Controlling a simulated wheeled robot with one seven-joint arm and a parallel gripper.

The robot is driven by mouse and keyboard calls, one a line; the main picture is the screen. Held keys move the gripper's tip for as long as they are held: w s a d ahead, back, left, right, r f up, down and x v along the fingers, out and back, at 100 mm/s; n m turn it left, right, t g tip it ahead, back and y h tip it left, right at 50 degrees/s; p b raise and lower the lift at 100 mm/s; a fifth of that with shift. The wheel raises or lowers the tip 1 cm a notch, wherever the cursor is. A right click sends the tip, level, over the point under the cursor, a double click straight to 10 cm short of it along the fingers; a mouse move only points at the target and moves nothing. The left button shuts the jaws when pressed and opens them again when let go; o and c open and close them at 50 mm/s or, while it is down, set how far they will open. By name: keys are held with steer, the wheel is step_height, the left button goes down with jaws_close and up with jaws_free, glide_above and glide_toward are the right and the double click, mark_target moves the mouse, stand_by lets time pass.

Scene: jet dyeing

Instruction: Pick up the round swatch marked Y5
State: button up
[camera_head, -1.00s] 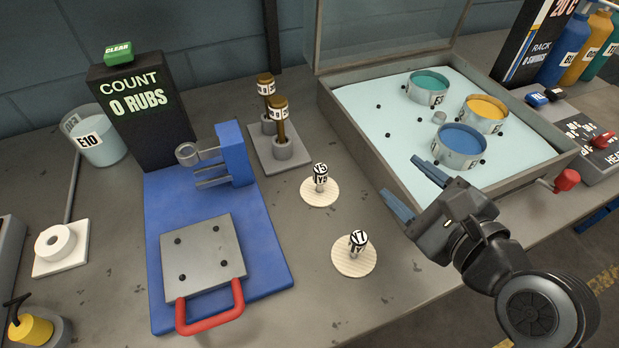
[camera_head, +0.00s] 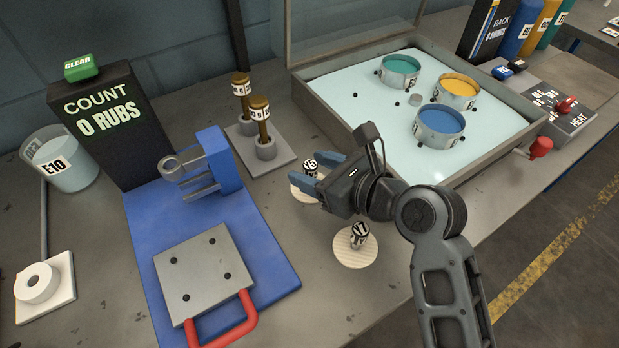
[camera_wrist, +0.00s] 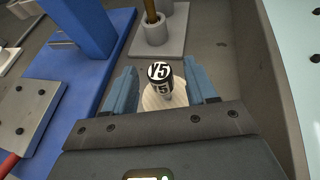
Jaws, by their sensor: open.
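The round swatch marked Y5 (camera_head: 303,193) lies on the bench, a pale disc with a black-and-white labelled knob standing on it. In the wrist view its knob (camera_wrist: 160,76) shows the Y5 mark and stands between my two blue fingers. My gripper (camera_head: 312,186) is open around the swatch, with a gap on each side of the knob. In the head view my gripper hides part of the disc. In the wrist view the gripper body hides the disc's near part.
A second round swatch, marked Y7 (camera_head: 355,248), lies just in front of my gripper. The blue rubbing machine (camera_head: 268,262) is to the left. The grey-rimmed tray (camera_head: 330,118) with coloured pots is to the right. Two brown-topped rods stand in a grey holder (camera_head: 283,158) behind.

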steer(key=shift+w+a+f, duration=0.3)
steer(key=shift+w+a, duration=0.15)
steer(key=shift+a, duration=0.05)
steer(key=shift+c, duration=0.3)
jaws_close()
